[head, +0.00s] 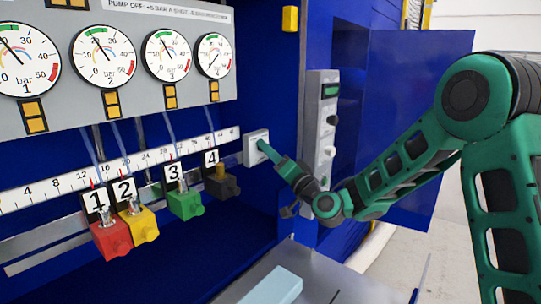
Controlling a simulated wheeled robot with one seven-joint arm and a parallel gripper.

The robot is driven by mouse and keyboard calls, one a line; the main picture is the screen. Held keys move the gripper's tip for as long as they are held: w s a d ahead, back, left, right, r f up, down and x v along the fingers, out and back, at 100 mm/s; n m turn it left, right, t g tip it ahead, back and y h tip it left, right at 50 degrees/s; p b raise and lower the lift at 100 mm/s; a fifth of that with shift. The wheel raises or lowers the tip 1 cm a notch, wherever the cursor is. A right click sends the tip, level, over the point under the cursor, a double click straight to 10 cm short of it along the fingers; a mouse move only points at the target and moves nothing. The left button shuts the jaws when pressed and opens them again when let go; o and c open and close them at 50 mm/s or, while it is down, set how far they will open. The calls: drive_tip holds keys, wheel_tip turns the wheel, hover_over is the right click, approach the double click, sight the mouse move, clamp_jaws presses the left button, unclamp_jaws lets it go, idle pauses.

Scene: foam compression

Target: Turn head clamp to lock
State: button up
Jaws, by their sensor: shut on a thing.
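My gripper (264,146) is at the end of my green arm, which reaches in from the right. It is shut on a small part at the front of a pale square fitting (252,152), at the right end of the numbered scale. This fitting is the likely head clamp, but no label shows on it. The gripped part is mostly hidden by my gripper, so I cannot tell which way it is turned.
Red (111,239), yellow (144,223), green (186,205) and dark (222,185) blocks line the rail on the left. Pressure gauges (103,57) are above. A grey control panel (322,130) stands right of the fitting. A light-blue block (274,287) lies at the bottom.

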drive_tip(key=shift+f, duration=0.2)
drive_tip(key=o, duration=1)
drive_tip(key=shift+o, duration=0.2)
drive_tip(key=shift+r, duration=0.1)
drive_tip(key=shift+v, duration=3.1)
drive_tip(key=shift+s+d, duration=0.35)
drive_tip(key=shift+s, duration=0.05)
